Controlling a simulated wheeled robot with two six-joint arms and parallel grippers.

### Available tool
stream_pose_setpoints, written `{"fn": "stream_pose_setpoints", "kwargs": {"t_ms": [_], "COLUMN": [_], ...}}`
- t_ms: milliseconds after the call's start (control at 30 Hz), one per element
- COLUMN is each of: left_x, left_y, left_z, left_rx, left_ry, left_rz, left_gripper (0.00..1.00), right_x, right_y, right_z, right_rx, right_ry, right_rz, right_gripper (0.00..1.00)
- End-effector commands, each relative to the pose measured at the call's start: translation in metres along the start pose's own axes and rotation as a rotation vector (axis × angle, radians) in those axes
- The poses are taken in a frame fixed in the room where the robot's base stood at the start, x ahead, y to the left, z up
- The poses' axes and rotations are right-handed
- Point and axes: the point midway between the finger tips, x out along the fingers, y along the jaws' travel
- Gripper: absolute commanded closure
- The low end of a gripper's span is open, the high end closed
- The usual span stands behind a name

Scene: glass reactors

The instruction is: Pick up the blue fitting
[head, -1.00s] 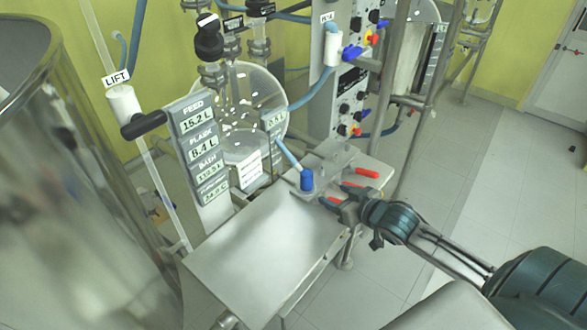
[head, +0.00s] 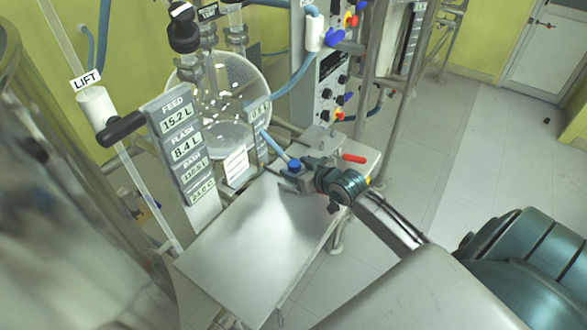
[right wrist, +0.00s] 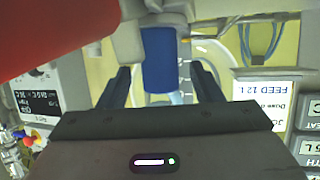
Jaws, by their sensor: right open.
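The blue fitting (head: 294,165) is a short blue cylinder on the end of a light blue hose, at the back edge of the metal table. In the right wrist view the blue fitting (right wrist: 160,60) stands between the two fingers. My right gripper (head: 296,176) is at the fitting and hides its lower part in the head view. My right gripper (right wrist: 160,88) is open in the wrist view, with a gap between each finger and the fitting. My left gripper is not in view.
The metal table (head: 250,245) has a clear top. A red handle (head: 353,158) sticks out just right of my gripper, and a large red shape (right wrist: 60,35) fills the wrist view's upper left. Glassware (head: 225,105) and a display panel (head: 180,140) stand behind and left.

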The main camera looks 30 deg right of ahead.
Motion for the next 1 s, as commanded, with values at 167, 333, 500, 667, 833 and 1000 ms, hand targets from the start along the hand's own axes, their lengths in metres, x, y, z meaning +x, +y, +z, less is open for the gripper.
{"fn": "stream_pose_setpoints", "kwargs": {"t_ms": [167, 333, 500, 667, 833, 1000], "left_x": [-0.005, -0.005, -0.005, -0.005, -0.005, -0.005], "left_y": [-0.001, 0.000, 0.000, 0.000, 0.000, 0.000], "left_z": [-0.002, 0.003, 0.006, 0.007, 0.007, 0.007], "left_rx": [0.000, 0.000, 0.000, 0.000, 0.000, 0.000], "left_ry": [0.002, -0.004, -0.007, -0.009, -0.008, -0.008], "left_rz": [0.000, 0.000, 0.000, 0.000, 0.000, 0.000], "left_gripper": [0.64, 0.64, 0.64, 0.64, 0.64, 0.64], "right_x": [0.023, 0.027, 0.027, 0.027, 0.027, 0.027], "right_y": [-0.001, -0.001, -0.001, -0.001, -0.001, -0.001], "right_z": [-0.003, -0.001, -0.001, -0.001, -0.002, -0.003], "right_rx": [0.004, 0.000, 0.000, 0.000, 0.000, 0.000], "right_ry": [0.001, 0.000, 0.000, 0.000, 0.002, 0.002], "right_rz": [0.001, 0.000, 0.000, 0.000, 0.000, 0.000], "right_gripper": [0.41, 0.41, 0.49, 0.80, 0.98, 0.98]}}
